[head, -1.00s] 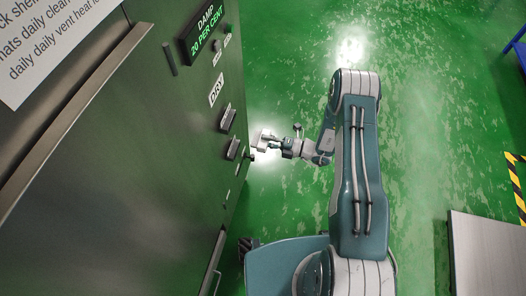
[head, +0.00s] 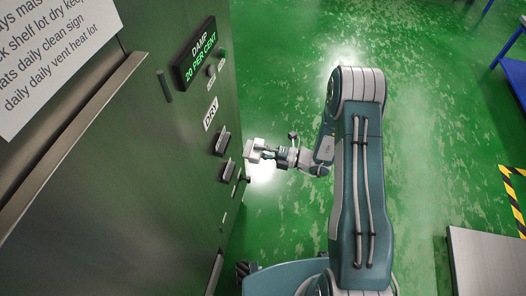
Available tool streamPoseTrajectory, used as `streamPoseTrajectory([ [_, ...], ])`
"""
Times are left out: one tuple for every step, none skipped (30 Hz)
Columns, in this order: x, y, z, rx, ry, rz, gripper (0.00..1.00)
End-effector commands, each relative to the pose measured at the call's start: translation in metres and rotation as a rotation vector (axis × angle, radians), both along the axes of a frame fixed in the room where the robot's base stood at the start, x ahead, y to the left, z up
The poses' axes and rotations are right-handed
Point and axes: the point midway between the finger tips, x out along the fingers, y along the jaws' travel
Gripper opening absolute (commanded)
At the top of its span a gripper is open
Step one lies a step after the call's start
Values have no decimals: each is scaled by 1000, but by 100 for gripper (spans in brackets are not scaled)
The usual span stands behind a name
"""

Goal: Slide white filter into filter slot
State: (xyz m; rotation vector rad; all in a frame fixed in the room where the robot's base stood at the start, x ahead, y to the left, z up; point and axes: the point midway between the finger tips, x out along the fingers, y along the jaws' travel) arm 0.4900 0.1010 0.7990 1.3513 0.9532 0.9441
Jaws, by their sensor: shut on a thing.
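My gripper (head: 268,153) is shut on the white filter (head: 254,149), a small pale block at its tip. It holds the filter in the air just right of the dark cabinet's front face (head: 150,200). Two dark protruding fittings (head: 222,140) and (head: 227,171) sit on that face near the filter, below a DRY label (head: 210,114). I cannot tell which of them is the filter slot. The filter appears close to the upper one, with a small gap between them.
A lit display (head: 196,50) reads DAMP, 20 PER CENT, with small knobs (head: 211,71) beside it. A dark knob (head: 244,180) juts out below the filter. A grey platform (head: 488,262) stands at lower right. Green floor (head: 440,130) is open to the right.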

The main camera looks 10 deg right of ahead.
Motion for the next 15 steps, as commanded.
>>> streamPoseTrajectory([
  [1,5,0,0,-1,3,0],
  [2,8,0,0,-1,3,0],
  [3,11,0,0,-1,2,0],
  [4,13,0,0,-1,2,0],
  [5,15,0,0,-1,3,0],
  [6,19,0,0,-1,3,0],
  [7,21,0,0,-1,2,0],
  [8,24,0,0,-1,2,0],
  [9,26,0,0,-1,2,0],
  [10,29,0,0,-1,2,0],
  [11,31,0,0,-1,2,0],
  [12,34,0,0,-1,2,0],
  [13,36,0,0,-1,2,0],
  [13,37,0,0,-1,1,0],
  [14,39,0,0,0,1,0],
])
